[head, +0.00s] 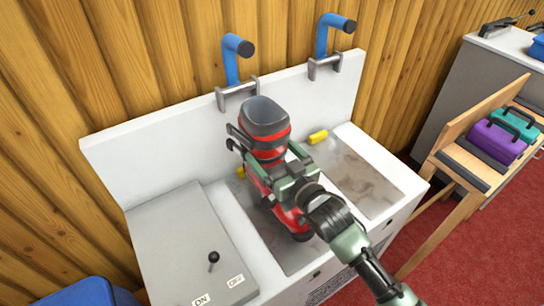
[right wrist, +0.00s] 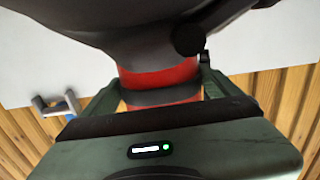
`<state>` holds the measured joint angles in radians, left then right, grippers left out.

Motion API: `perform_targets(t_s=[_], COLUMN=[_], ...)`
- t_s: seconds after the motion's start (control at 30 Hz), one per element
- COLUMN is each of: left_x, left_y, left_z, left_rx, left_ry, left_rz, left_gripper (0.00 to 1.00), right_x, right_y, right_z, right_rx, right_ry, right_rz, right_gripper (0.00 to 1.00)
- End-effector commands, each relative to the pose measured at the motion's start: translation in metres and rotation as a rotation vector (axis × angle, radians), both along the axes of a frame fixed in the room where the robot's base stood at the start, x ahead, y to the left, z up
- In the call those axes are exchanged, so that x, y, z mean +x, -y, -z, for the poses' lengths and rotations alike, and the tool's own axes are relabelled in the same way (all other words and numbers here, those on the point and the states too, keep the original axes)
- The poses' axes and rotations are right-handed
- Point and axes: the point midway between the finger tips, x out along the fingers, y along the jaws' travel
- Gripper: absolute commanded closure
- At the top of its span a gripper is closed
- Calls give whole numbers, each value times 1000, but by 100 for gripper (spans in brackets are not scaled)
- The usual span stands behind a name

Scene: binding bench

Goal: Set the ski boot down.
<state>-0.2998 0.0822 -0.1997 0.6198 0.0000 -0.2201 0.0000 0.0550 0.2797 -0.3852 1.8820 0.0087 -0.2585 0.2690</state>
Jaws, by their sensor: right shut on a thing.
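The ski boot (head: 266,118) is red, black and dark grey, with its cuff up and its red toe toward the front of the bench. My right gripper (head: 272,176) is shut on the boot's shaft, its arm coming in from the lower right. In the right wrist view, the fingers of my right gripper (right wrist: 160,94) stand on both sides of the boot's red and black part (right wrist: 158,76). The boot is over the left grey recess (head: 250,220) of the white bench; I cannot tell whether its sole touches. My left gripper is not in view.
Yellow blocks (head: 318,136) sit at the backs of the recesses. Blue-handled clamps (head: 232,62) rise from the back panel. A grey panel with a black lever (head: 213,258) is at left. The right recess (head: 362,182) is empty. A wooden stand (head: 462,158) holds purple and teal cases.

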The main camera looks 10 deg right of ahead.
Motion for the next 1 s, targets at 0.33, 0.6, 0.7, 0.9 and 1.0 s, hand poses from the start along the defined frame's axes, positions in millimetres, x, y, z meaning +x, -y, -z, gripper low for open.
perform_targets(t_s=[0.33, 0.6, 0.7, 0.9, 1.0], left_x=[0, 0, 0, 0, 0], left_y=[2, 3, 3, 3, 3], left_z=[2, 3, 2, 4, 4], left_rx=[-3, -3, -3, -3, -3], left_ry=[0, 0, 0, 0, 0], left_rz=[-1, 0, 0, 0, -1], left_gripper=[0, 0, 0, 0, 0], right_x=[0, 0, 0, 0, -1], right_y=[-1, -1, -1, -1, 0], right_z=[29, 50, 50, 52, 57], right_rx=[5, 4, 5, 4, 1], right_ry=[10, 13, 14, 13, 2], right_rz=[-1, -1, -1, -1, 0], right_gripper=[82, 82, 82, 82, 0])
